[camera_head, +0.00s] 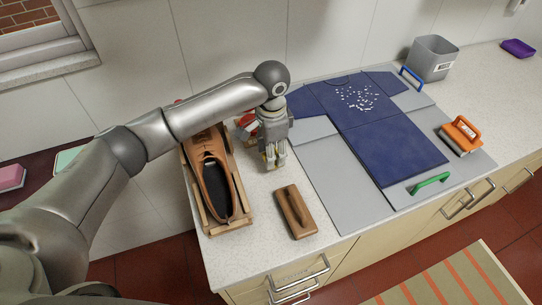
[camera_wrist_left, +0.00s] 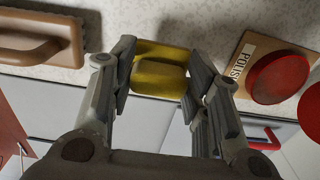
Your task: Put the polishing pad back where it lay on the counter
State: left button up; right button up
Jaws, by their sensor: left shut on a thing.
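My left gripper (camera_head: 273,163) is low over the counter (camera_head: 258,195), between the brown shoe and the grey boards. In the left wrist view, my left gripper (camera_wrist_left: 163,85) is shut on a yellow block (camera_wrist_left: 160,72), which looks like the polishing pad. In the head view the fingers mostly hide the pad. I cannot tell whether the pad touches the counter. My right gripper is not in view.
A brown shoe (camera_head: 208,163) sits in a wooden tray to the left. A brown handled block (camera_head: 295,211) lies near the front edge. Red tins (camera_wrist_left: 275,80) by a POLISH label stand close by. A blue shirt (camera_head: 385,140) covers the grey board at right.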

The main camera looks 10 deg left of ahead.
pick_arm(q)
notch_tip(320, 180, down, 2)
jog(key=shift+w+f+p, duration=0.1)
jog(key=shift+f+p, duration=0.1)
jog(key=shift+p, duration=0.4)
jog(key=shift+f, duration=0.4)
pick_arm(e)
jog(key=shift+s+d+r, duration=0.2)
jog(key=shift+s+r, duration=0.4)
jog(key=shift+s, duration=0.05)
pick_arm(q)
jog(key=shift+f, duration=0.1)
jog(key=o, duration=0.9)
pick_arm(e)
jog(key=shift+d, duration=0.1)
pick_arm(q)
notch_tip(320, 180, up, 11)
jog(key=shift+f+b, duration=0.1)
jog(key=shift+b, duration=1.15)
jog(key=shift+r, duration=0.8)
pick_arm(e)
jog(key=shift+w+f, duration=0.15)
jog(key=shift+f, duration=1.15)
